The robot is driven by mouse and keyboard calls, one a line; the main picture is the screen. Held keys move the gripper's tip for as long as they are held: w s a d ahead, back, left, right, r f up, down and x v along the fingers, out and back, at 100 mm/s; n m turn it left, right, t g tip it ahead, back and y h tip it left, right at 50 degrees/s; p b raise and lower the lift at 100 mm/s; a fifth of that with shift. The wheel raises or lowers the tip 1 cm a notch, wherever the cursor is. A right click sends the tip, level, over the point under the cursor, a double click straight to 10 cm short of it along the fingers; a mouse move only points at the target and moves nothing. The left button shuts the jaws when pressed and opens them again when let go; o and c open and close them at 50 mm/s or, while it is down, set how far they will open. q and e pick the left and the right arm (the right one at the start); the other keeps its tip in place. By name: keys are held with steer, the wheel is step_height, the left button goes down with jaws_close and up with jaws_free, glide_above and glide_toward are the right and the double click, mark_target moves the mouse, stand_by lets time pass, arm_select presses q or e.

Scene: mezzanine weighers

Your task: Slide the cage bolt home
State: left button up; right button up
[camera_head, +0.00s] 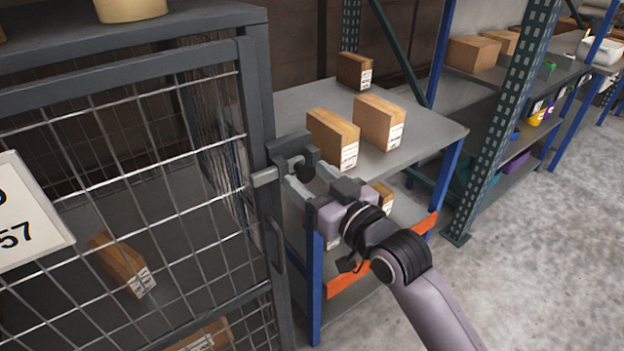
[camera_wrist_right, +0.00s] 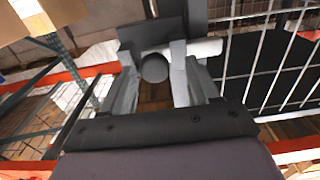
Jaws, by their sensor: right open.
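The cage (camera_head: 262,110) stands at the left with its mesh door upright and apparently against the frame. The bolt (camera_head: 265,177) is a pale grey rod in a dark bracket (camera_head: 288,148) on the cage's right edge. In the right wrist view the pale rod (camera_wrist_right: 207,48) runs sideways, with a dark round knob (camera_wrist_right: 154,68) below it. My right gripper (camera_head: 308,178) is open at the bolt, with its fingers either side of the knob. In the right wrist view the gripper (camera_wrist_right: 155,80) shows both fingers; contact cannot be told. My left gripper is out of view.
A grey shelf (camera_head: 290,105) with blue posts and several cardboard boxes (camera_head: 378,122) stands right behind my right gripper. A green-grey upright (camera_head: 500,110) rises farther right. A carton (camera_head: 122,265) lies inside the cage. The floor (camera_head: 540,240) at the right is clear.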

steer(key=v, duration=0.7)
stand_by(0.5)
steer(key=s+d+f+m+g+h+p, duration=0.1)
steer(key=s+d+f+h, duration=0.1)
steer(key=s+d+f, duration=0.3)
steer(key=s+d+f+m+g+h+p, duration=0.1)
steer(key=s+d+f, duration=0.5)
steer(key=f, duration=0.6)
steer(key=s+d+f+m+g+h+p, duration=0.1)
steer(key=s+d+f+m+g+h, duration=0.1)
steer(key=s+d+f+h, duration=0.3)
step_height(320, 180, down, 4)
steer(key=shift+s+d+f+m+p, duration=0.1)
steer(key=shift+s+d+m+p, duration=0.25)
steer(key=shift+s, duration=0.45)
